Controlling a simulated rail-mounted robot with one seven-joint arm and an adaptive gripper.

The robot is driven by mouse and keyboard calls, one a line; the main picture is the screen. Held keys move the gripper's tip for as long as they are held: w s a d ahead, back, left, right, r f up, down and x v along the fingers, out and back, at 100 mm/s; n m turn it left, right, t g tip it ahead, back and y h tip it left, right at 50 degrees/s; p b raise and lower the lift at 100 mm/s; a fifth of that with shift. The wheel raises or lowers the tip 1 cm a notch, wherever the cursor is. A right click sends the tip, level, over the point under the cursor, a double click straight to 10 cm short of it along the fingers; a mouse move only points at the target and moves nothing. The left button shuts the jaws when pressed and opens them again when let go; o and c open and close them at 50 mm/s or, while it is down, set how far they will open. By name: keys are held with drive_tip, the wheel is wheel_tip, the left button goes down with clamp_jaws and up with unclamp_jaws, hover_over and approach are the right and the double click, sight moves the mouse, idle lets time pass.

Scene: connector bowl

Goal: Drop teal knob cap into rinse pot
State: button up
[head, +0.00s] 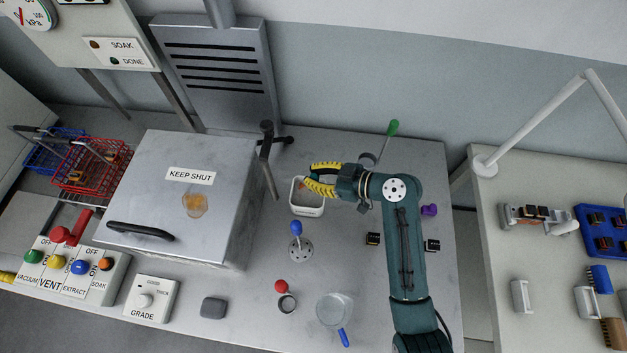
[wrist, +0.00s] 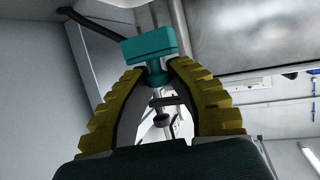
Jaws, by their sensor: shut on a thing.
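My gripper (head: 308,178) reaches left over the bench, its yellow fingers above a white square pot (head: 311,210). In the wrist view the fingers (wrist: 160,78) are closed around the narrow lower part of the teal knob cap (wrist: 152,45), whose wide block stands out beyond the tips. I cannot make out the cap in the head view.
A grey lidded box (head: 150,195) marked KEEP SHUT stands left of the pot. A dark-topped upright lever (head: 267,160) rises behind it. A blue-knobbed stand (head: 298,243), a red-topped ring (head: 287,303) and a clear round dish (head: 333,309) lie in front.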

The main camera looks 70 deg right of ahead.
wheel_tip(320, 180, down, 6)
drive_tip(key=b, duration=0.3)
drive_tip(key=shift+s+r+b, duration=0.1)
drive_tip(key=shift+b, duration=0.3)
drive_tip(key=o, duration=0.8)
drive_tip(key=v, duration=1.2)
drive_tip(key=shift+r, duration=0.1)
